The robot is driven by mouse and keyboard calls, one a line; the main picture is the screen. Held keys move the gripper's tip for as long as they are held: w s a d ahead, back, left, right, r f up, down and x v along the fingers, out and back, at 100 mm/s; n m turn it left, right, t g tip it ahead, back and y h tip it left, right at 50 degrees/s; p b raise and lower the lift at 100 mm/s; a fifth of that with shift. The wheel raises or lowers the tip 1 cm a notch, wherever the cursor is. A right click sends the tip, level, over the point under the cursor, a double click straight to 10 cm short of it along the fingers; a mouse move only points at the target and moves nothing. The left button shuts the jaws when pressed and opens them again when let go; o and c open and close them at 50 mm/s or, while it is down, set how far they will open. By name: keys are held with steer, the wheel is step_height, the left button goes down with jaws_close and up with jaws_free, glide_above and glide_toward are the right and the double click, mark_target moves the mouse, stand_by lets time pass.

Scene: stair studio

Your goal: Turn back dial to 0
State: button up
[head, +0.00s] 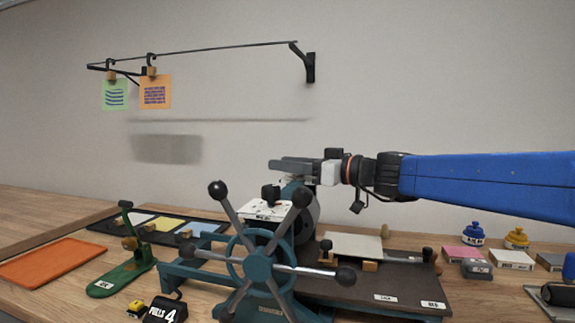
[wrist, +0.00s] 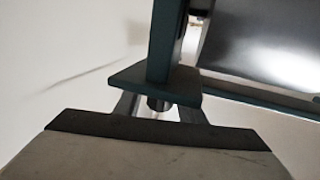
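In the head view, a teal press with a spoked handwheel (head: 258,268) stands on the bench. A white plate with small dark marks (head: 262,210) and a black knob (head: 270,193) sits at its top; I cannot read a setting. No back dial face is clearly visible. My gripper (head: 283,164) is above and behind this top, its fingers pointing left. In the wrist view, a teal post with a flange (wrist: 155,82) and a short silver rod (wrist: 158,104) are close ahead. The fingers stand apart on either side of the rod, their tips hidden behind the flange.
A grey drum (wrist: 262,45) is close at the right in the wrist view. The handwheel's ball-ended spokes stick out in front. A black "PULLS 4" counter (head: 166,311), a green stapler-like tool (head: 124,274) and an orange tray (head: 52,262) lie left. Ink bottles (head: 473,234) stand right.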

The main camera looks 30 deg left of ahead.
mark_target(288, 179)
steer(key=c, duration=0.7)
steer(key=shift+c, duration=0.2)
steer(key=shift+g, duration=0.3)
steer(key=n+g, duration=0.1)
steer(key=g, duration=0.1)
steer(key=n+g, duration=0.2)
steer(key=shift+s+h, duration=0.4)
steer(key=n+g+h, duration=0.1)
steer(key=n+g, duration=0.1)
steer(key=g, duration=0.1)
steer(key=s+n+g+h, duration=0.1)
steer(key=g, duration=0.1)
steer(key=shift+d+f+n+h, duration=0.1)
steer(key=shift+d+n+h, duration=0.2)
steer(key=shift+d, duration=0.05)
steer(key=n+g+h, duration=0.2)
steer(key=s+n+g+h, duration=0.1)
steer(key=shift+d+g+h, duration=0.35)
steer(key=shift+g+h, duration=0.05)
steer(key=shift+s+d+n+g+h, duration=0.1)
steer(key=shift+d+n+g+h, duration=0.1)
steer(key=shift+n+g+h, duration=0.4)
steer(key=shift+s+d+n+g+h, duration=0.1)
steer(key=shift+d+n+g+h, duration=0.15)
steer(key=shift+n+h, duration=0.55)
steer(key=shift+h, duration=0.3)
